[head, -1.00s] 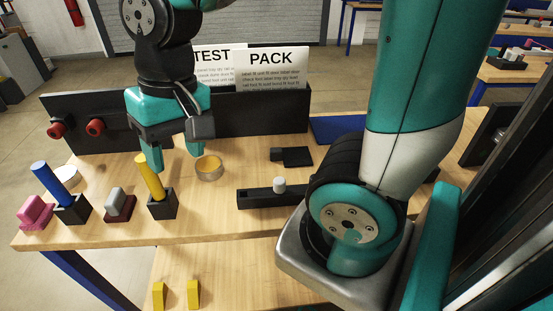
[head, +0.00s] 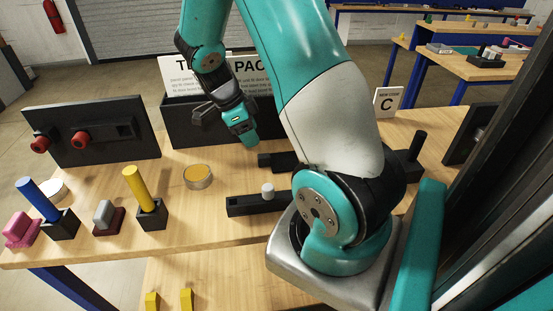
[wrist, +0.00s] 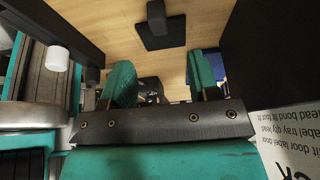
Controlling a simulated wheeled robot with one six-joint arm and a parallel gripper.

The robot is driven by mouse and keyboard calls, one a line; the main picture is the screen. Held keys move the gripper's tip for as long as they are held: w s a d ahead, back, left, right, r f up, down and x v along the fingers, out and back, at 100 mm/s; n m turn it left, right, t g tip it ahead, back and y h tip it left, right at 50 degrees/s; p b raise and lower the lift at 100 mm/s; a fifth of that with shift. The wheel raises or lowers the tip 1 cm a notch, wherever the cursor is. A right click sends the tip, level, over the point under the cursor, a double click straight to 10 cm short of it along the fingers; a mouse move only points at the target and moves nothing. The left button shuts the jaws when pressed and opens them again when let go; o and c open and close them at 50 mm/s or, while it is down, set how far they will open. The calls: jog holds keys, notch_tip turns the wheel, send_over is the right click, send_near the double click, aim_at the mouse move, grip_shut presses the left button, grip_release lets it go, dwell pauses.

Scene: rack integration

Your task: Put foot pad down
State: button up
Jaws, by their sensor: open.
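My gripper (head: 243,132) is above the back of the table, in front of the black box with the signs. In the wrist view its two teal fingers (wrist: 160,84) stand apart with nothing held between them. A low round disc (head: 198,176) with a tan top lies flat on the table, left of and apart from my gripper. A flat black square piece with a stem (wrist: 163,32) lies on the table ahead of the fingers in the wrist view. I cannot tell for certain which of these is the foot pad.
A black bar (head: 245,206) with a white cylinder (head: 268,190) lies near the front. Yellow (head: 135,186) and blue (head: 39,193) cylinders stand tilted in black holders. A black panel with red knobs (head: 90,140) stands at the back left. My arm hides part of the table.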

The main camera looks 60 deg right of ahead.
aim_at(262, 156)
jog(key=x, duration=0.4)
jog(key=shift+w+a+p+x, duration=0.15)
jog(key=shift+p+x, duration=0.4)
jog(key=shift+x, duration=0.75)
jog(key=shift+w+a+p+x, duration=0.15)
jog(key=shift+p+x, duration=0.4)
jog(key=shift+x, duration=0.8)
jog(key=shift+s+f, duration=0.1)
jog(key=shift+f, duration=0.05)
grip_shut()
